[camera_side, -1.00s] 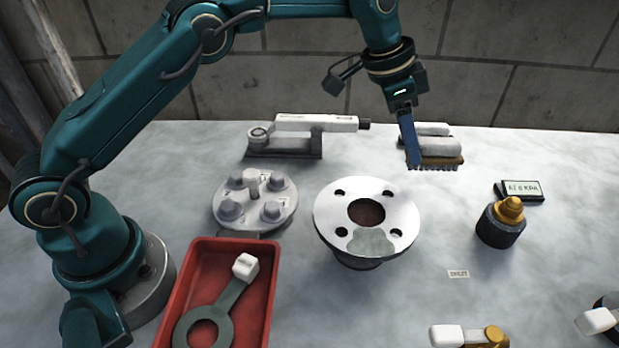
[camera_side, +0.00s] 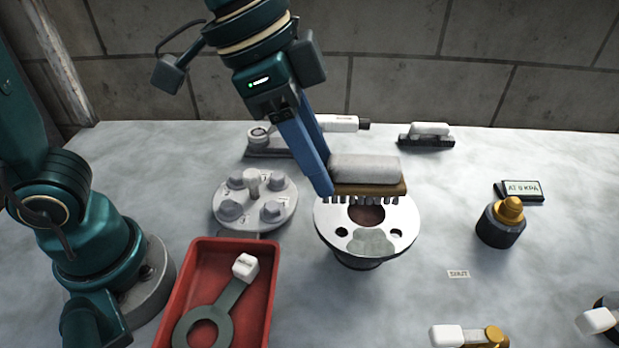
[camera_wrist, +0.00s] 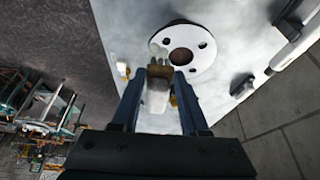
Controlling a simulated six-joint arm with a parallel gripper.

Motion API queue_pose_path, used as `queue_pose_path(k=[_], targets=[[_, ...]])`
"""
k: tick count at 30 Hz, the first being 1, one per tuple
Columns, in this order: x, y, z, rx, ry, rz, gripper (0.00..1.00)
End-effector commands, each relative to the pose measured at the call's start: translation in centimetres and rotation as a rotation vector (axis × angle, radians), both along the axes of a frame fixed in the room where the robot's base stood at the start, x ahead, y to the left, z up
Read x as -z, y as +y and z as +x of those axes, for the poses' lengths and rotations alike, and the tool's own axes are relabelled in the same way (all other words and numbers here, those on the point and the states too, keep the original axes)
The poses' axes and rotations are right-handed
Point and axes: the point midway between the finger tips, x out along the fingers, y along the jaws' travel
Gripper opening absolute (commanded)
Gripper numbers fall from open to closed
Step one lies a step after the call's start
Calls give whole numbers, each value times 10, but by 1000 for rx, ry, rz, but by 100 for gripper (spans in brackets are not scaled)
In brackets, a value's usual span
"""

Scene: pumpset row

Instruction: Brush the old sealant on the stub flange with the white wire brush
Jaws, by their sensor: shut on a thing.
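The white wire brush (camera_side: 366,170) has a white grip over a brown block with bristles pointing down. My gripper (camera_side: 322,182) is shut on it. The brush is over the back part of the stub flange (camera_side: 402,222) in the side view; I cannot tell if the bristles touch it. The flange is a pale ring with a dark bore and bolt holes. The old sealant (camera_side: 368,242) is a grey-green patch on its front face, clear of the brush. In the wrist view the brush (camera_wrist: 156,98) lies between my fingers, with the flange (camera_wrist: 205,60) beyond.
A bolted grey cover (camera_side: 255,204) sits left of the flange. A red tray (camera_side: 262,300) holds a ring-shaped tool (camera_side: 222,305). A second brush (camera_side: 427,135) and a long white-handled tool (camera_side: 340,123) lie behind. A gold-topped black fitting (camera_side: 500,225) and a small display (camera_side: 520,190) stand right.

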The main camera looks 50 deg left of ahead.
Motion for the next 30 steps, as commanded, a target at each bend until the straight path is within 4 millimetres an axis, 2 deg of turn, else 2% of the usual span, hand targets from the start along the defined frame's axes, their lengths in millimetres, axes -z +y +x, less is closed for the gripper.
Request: queue_pose_path(k=[4, 17, 30], targets=[[1, 1, -8, 2, -1, 0, 0], [5, 2, -8, 0, 1, 0, 0], [54, 2, -9, 1, 4, 0, 0]])
